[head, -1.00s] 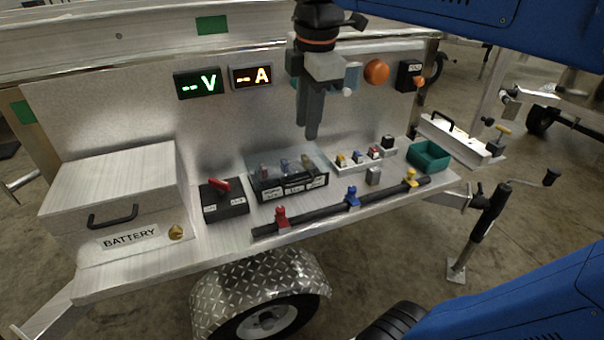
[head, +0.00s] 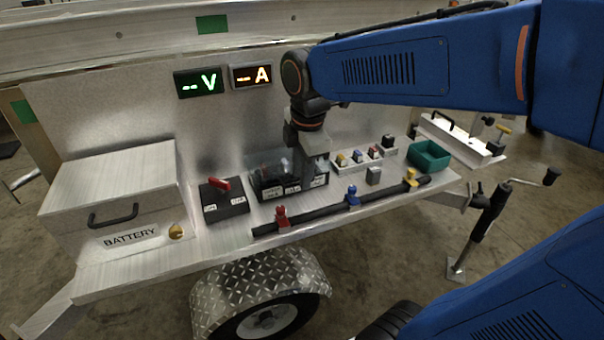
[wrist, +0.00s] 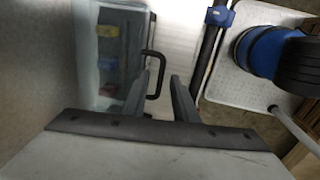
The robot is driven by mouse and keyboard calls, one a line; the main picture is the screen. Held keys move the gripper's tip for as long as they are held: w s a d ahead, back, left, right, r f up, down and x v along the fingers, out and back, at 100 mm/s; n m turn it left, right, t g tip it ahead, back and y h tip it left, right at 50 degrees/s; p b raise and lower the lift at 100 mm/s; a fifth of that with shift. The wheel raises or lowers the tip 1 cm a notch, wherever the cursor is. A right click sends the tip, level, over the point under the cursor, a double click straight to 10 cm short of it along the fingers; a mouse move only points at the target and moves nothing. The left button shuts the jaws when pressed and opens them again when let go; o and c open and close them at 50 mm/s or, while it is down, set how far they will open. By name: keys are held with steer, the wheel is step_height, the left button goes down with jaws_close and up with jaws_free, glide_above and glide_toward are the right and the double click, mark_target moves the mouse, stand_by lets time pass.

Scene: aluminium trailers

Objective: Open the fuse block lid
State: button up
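The fuse block (head: 268,188) is a black box with white labels and a clear lid, on the trailer deck. The clear lid (wrist: 122,50) appears down over it in the wrist view. A black bar handle (wrist: 155,54) sticks out from the lid's edge. My gripper (wrist: 163,73) is open, with one finger on each side of the handle's lower part; whether they touch it I cannot tell. In the head view my gripper (head: 314,178) points down at the right part of the fuse block and hides that part.
A black switch box with a red lever (head: 222,195) stands left of the fuse block. A dark bar with red, blue and yellow clamps (head: 335,205) runs in front. Small coloured parts (head: 357,158) and a green bin (head: 430,156) are to the right.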

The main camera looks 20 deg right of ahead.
steer(key=shift+f, duration=0.25)
jaws_close()
stand_by(1.4)
